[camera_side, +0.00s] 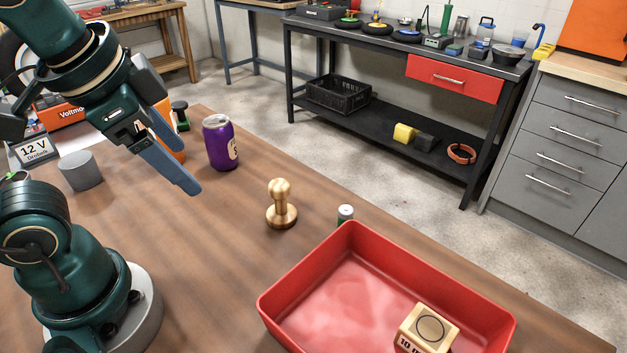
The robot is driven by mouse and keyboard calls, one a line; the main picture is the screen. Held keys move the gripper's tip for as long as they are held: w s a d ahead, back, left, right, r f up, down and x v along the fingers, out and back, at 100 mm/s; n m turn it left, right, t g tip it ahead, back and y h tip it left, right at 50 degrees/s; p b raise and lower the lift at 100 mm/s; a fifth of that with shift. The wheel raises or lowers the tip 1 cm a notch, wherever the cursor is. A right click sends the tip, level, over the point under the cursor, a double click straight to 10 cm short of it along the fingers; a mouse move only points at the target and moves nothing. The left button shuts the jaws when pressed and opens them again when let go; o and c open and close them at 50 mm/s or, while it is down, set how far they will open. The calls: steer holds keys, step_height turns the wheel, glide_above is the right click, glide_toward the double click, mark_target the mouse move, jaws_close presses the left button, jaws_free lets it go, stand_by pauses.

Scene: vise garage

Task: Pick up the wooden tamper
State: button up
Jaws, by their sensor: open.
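The wooden tamper (281,205) stands upright on the brown table, with a round knob on top and a wide round base. It is near the middle of the side view. My gripper (190,165) is open and empty, up and to the left of the tamper, clear of it. Its two blue-grey fingers point down and to the right. The fingers partly cover an orange item behind them.
A purple can (220,143) stands between my gripper and the far table edge. A small battery-like cylinder (345,214) stands right of the tamper. A red tray (330,248) holding a wooden block (428,328) is in front. A grey cylinder (81,171) stands at left.

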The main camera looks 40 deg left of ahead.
steer(key=w+a+f+m+y, duration=0.2)
steer(key=a+m+y, duration=0.1)
steer(key=m, duration=0.5)
step_height(320, 180, up, 4)
steer(key=m+t+y, duration=0.3)
steer(key=m+t, duration=0.4)
steer(key=m, duration=1.1)
glide_above(276, 191)
steer(key=s+d, duration=0.2)
steer(key=shift+g, duration=0.3)
steer(key=f, duration=1.3)
steer(key=shift+s+a+f, duration=0.15)
steer(key=shift+s+f, duration=0.05)
steer(key=shift+f, duration=0.15)
steer(key=shift+w+f+n, duration=0.1)
steer(key=shift+f+n, duration=0.2)
steer(key=shift+f, duration=0.2)
steer(key=shift+x, duration=2.45)
steer(key=shift+a+r, duration=0.1)
jaws_close()
